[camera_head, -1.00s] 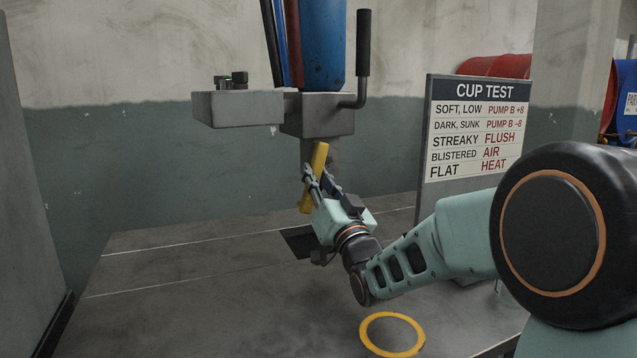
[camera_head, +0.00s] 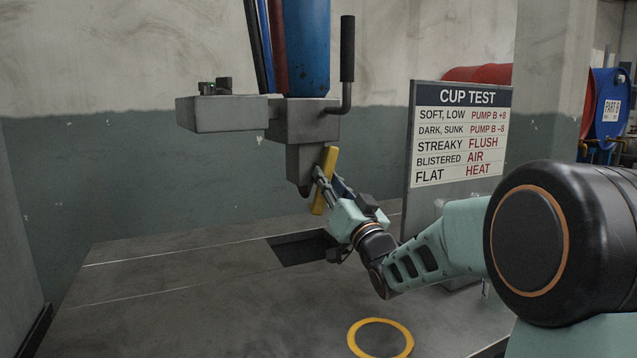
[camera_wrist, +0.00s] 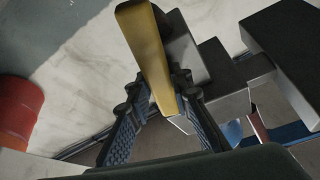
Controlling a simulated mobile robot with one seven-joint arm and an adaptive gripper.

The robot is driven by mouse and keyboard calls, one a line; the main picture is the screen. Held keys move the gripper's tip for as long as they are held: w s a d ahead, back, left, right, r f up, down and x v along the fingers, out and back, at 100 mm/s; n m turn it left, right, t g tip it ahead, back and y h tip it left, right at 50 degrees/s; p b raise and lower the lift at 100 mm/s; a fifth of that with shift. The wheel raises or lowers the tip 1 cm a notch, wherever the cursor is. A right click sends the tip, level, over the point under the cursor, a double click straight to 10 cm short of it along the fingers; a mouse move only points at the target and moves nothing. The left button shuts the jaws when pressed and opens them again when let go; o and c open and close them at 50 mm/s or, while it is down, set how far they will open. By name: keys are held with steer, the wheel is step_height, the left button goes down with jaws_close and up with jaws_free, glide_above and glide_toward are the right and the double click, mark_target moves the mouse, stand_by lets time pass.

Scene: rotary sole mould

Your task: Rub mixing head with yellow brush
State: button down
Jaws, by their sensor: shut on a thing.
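The mixing head (camera_head: 308,122) is a grey block with a tapered nozzle (camera_head: 304,165) pointing down, hanging over the table below a blue cylinder. My gripper (camera_head: 324,187) is shut on the yellow brush (camera_head: 329,163), which stands tilted just right of the nozzle. I cannot tell whether brush and nozzle touch. In the wrist view, the brush (camera_wrist: 147,45) runs up from between the fingers of my gripper (camera_wrist: 161,92), with grey block parts close to its right. The bristles cannot be made out.
A CUP TEST sign board (camera_head: 460,135) stands right of my gripper, near my forearm. A dark square opening (camera_head: 300,248) lies in the table (camera_head: 180,290) below the head. A yellow ring (camera_head: 380,338) lies at the front. A handle (camera_head: 347,50) rises beside the head.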

steer(key=shift+w+d, duration=0.15)
steer(key=shift+d, duration=0.15)
steer(key=s+d+b, duration=0.1)
steer(key=s+d, duration=0.2)
steer(key=s, duration=0.2)
steer(key=shift+s+b, duration=0.15)
steer(key=shift+b, duration=0.2)
steer(key=s, duration=0.1)
steer(key=s+d, duration=0.1)
steer(key=shift+s+d+b, duration=0.2)
steer(key=shift+s+b, duration=0.1)
steer(key=shift+b, duration=0.05)
steer(key=shift+a, duration=0.1)
stand_by(0.7)
